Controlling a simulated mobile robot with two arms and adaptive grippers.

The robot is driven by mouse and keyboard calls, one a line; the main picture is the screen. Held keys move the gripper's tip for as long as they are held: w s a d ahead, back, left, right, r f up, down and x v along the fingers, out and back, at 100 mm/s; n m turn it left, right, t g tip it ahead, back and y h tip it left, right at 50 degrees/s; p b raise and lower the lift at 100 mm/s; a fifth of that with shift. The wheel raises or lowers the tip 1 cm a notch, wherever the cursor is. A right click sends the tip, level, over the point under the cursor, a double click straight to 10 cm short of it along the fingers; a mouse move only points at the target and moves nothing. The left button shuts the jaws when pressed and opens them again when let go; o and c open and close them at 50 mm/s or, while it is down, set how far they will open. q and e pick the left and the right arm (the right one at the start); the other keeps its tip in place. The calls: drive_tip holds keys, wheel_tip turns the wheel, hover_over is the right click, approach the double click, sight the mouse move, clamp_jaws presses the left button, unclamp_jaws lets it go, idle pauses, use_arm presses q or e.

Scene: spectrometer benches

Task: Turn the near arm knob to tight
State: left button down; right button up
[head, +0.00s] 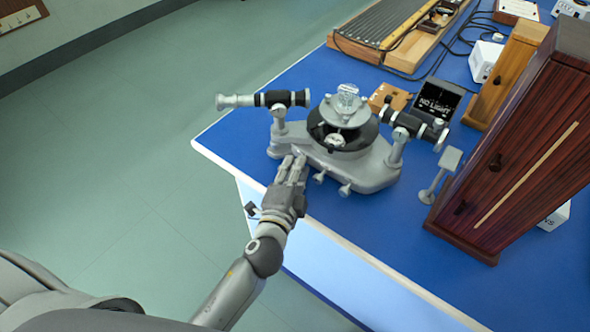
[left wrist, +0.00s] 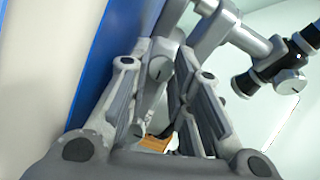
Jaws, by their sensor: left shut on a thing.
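The grey spectrometer (head: 355,172) stands near the corner of the blue bench, with one black-and-grey tube (head: 262,99) at its left and another (head: 413,124) at its right. My left gripper (head: 293,162) reaches the front left of its base. In the left wrist view a small grey knob (left wrist: 159,69) with a dark line shows between the two fingers, which are shut on it. In the head view the fingers hide this knob. Two other small grey knobs (head: 320,177) (head: 345,189) stick out of the base to the right of the gripper. My right gripper is out of view.
A dark wooden cabinet (head: 520,140) and a small grey stand (head: 438,175) are on the right. A "NO LIGHT" box (head: 438,101) sits behind the spectrometer. The blue bench (head: 345,222) has bare room in front; its edge is close to the gripper.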

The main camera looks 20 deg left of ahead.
use_arm(q)
drive_tip(key=c, duration=1.3)
unclamp_jaws()
drive_tip(key=shift+s, duration=0.1)
drive_tip(key=shift+f, duration=0.1)
drive_tip(key=shift+s, duration=0.55)
drive_tip(key=s, duration=0.5)
drive_tip(key=shift+d+r, duration=0.1)
drive_tip(key=shift+r, duration=0.25)
drive_tip(key=shift+s+r, duration=0.25)
drive_tip(key=shift+s, duration=0.65)
